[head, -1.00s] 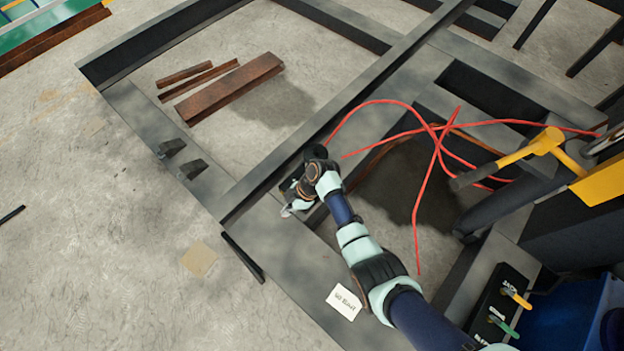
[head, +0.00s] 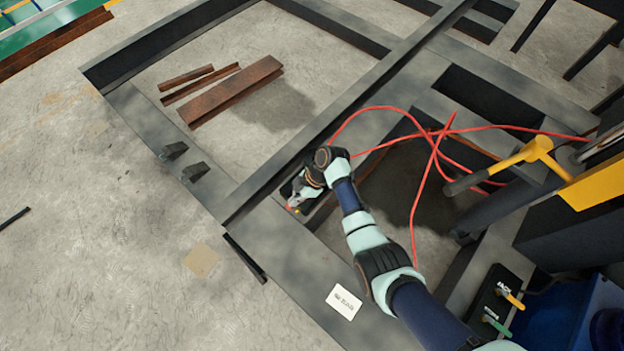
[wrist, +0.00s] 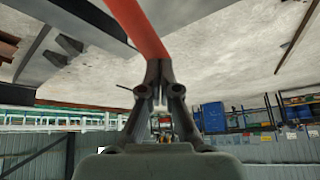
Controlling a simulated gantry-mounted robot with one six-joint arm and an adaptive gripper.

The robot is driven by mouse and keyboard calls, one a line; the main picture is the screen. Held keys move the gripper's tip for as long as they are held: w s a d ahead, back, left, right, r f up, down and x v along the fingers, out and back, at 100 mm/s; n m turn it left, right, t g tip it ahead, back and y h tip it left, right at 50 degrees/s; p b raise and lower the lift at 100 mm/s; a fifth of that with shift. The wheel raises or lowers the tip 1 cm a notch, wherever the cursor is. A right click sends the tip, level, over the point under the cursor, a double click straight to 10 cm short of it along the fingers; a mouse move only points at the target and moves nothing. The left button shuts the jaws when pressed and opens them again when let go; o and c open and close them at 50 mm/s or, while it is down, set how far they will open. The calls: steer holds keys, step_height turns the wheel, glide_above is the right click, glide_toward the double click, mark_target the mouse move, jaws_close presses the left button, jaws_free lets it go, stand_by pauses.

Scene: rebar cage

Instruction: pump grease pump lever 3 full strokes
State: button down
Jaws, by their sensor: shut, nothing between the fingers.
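My gripper (head: 294,203) is over the dark steel frame (head: 243,207), near the crossing of two beams. In the wrist view my gripper (wrist: 158,72) has its fingers together, with nothing seen between them. A thick red bar (wrist: 140,28), possibly the pump lever, runs from the top edge down to the fingertips. Its lower end is at or just behind them; I cannot tell whether they touch. In the head view my arm and wrist hide most of what lies under the gripper, and I cannot make out the grease pump.
Red hoses (head: 414,200) loop across the frame to the right of my arm. A yellow-headed hammer (head: 510,160) lies at the right. A white label (head: 344,301) lies on the near beam. Rusty steel pieces (head: 232,92) lie on the floor at the upper left.

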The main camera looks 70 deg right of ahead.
steer(key=d+r, duration=0.1)
steer(key=s+d+r+p, duration=0.1)
steer(key=r, duration=0.1)
steer(key=d+r+p, duration=0.1)
steer(key=r, duration=0.1)
steer(key=shift+s, duration=0.2)
stand_by(0.3)
steer(key=shift+w+a+f, duration=0.2)
steer(key=shift+a+f, duration=0.25)
steer(key=shift+f, duration=0.05)
steer(key=shift+w+a+f, duration=0.2)
steer(key=shift+a+f, duration=0.25)
steer(key=shift+f, duration=0.05)
steer(key=shift+w+a+f+b, duration=0.2)
steer(key=shift+a+f+b, duration=0.2)
steer(key=shift+f, duration=0.15)
